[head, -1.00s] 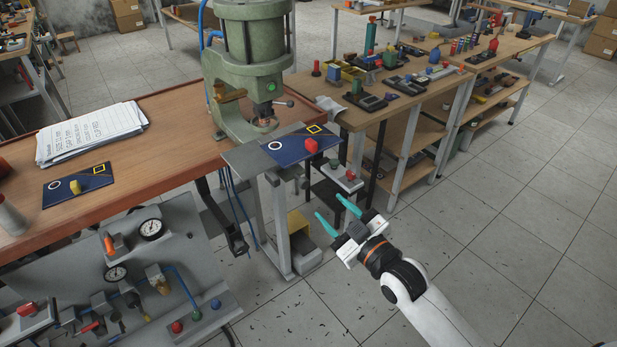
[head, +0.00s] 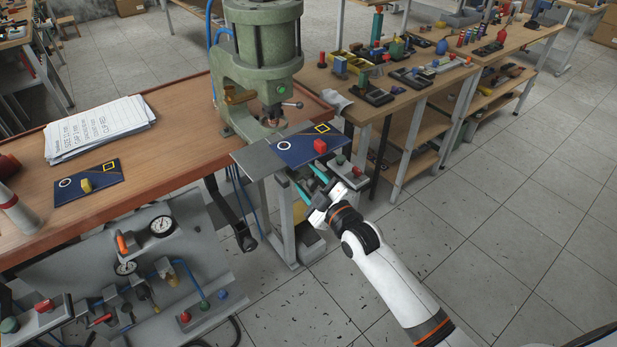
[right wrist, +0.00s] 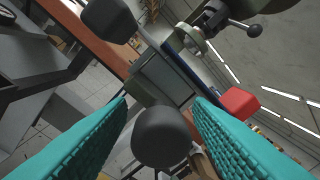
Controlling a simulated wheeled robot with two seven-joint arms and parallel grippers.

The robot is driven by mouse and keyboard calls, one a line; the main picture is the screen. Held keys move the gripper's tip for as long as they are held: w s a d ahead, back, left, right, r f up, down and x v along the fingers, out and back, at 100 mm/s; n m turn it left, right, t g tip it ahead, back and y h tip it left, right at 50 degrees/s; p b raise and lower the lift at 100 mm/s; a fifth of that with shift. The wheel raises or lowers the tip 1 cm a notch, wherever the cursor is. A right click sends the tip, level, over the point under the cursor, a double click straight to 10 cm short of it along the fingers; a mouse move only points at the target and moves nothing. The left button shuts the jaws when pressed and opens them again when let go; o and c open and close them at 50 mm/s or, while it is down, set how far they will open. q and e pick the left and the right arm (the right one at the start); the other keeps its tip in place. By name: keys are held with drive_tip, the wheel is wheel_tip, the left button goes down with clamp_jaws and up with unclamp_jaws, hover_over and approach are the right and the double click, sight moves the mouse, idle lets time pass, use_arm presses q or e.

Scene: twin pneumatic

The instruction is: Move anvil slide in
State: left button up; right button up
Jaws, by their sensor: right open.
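A blue plate with a red knob (head: 319,146), a white ring and a yellow square outline lies on a grey ledge (head: 258,160) in front of the green press (head: 262,50). I take this plate (head: 290,150) to be the anvil slide. My right gripper (head: 306,178) is open and empty, just below and in front of the plate's near edge. In the right wrist view, the red knob (right wrist: 240,103) shows beyond the right teal finger, not between the fingers. The plate shows there edge-on as a dark blue strip (right wrist: 186,66). My left gripper is not in view.
A similar blue plate with a yellow knob (head: 86,184) lies on the wooden bench (head: 175,150), near a stack of papers (head: 95,130). A button box (head: 350,175) is close beside my right gripper. A gauge panel (head: 150,255) fronts the bench. Open floor lies at right.

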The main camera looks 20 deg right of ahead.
drive_tip(key=shift+w+a, duration=0.15)
drive_tip(key=shift+w, duration=0.35)
clamp_jaws()
drive_tip(key=b+x, duration=0.1)
drive_tip(key=x, duration=0.3)
drive_tip(key=shift+w+a, duration=0.1)
drive_tip(key=shift+a, duration=0.1)
drive_tip(key=shift+r, duration=0.25)
drive_tip(key=shift+c, duration=0.6)
unclamp_jaws()
drive_tip(key=shift+o, duration=0.6)
drive_tip(key=shift+w+f, duration=0.1)
drive_tip(key=shift+f, duration=0.05)
